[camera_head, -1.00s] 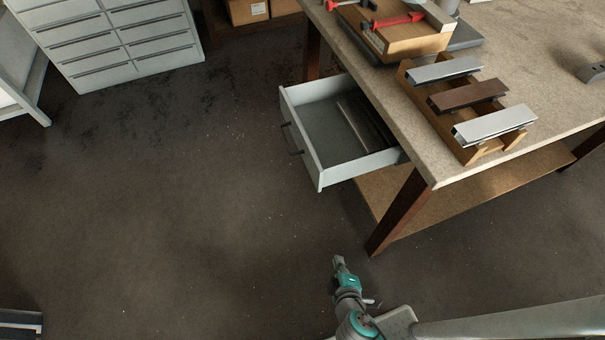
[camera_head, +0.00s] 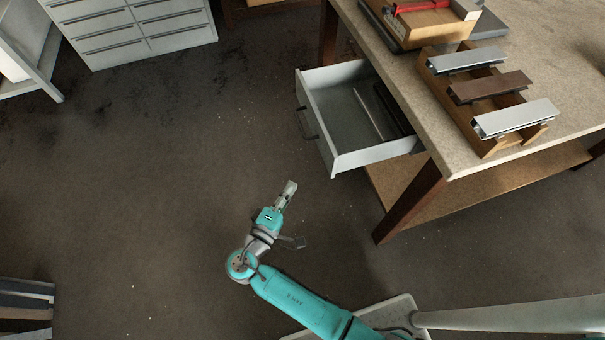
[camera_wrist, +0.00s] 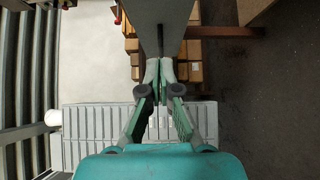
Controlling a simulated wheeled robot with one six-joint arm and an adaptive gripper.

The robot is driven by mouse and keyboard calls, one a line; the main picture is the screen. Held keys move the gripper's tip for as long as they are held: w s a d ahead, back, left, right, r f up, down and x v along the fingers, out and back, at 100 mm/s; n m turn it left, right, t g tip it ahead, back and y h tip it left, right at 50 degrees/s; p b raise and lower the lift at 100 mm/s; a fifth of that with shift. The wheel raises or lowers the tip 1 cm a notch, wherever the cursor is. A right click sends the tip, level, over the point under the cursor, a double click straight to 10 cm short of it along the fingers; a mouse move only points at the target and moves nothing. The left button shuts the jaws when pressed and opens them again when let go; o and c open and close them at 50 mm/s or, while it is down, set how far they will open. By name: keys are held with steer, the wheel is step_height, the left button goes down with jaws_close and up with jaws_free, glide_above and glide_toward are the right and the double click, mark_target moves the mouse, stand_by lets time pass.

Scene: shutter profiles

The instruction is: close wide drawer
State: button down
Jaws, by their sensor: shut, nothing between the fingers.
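The wide drawer (camera_head: 351,160) is a light grey box pulled out from under the workbench, with a dark handle (camera_head: 305,123) on its left-facing front. A few dark strips lie inside it. My gripper (camera_head: 291,186) is shut and empty, below and left of the drawer's near front corner in the head view, with a gap in the picture between them. In the wrist view my closed fingers (camera_wrist: 160,65) point at a grey panel at the top middle, which may be the drawer; I cannot tell whether they touch.
The workbench (camera_head: 452,150) carries a wooden rack (camera_head: 437,82) with several metal profiles. Its brown leg (camera_head: 408,205) stands right of my gripper. A grey drawer cabinet (camera_head: 150,38) stands at the back left. The dark floor left of the drawer is clear.

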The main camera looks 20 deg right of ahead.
mark_target(325, 151)
steer(key=x, duration=0.3)
steer(key=s+d+x, duration=0.1)
steer(key=x, duration=0.7)
steer(key=shift+s+d+f, duration=0.1)
steer(key=shift+s+d, duration=0.1)
steer(key=shift+d, duration=0.7)
steer(key=shift+d, duration=0.1)
steer(key=d, duration=2.4)
steer(key=shift+d, duration=1)
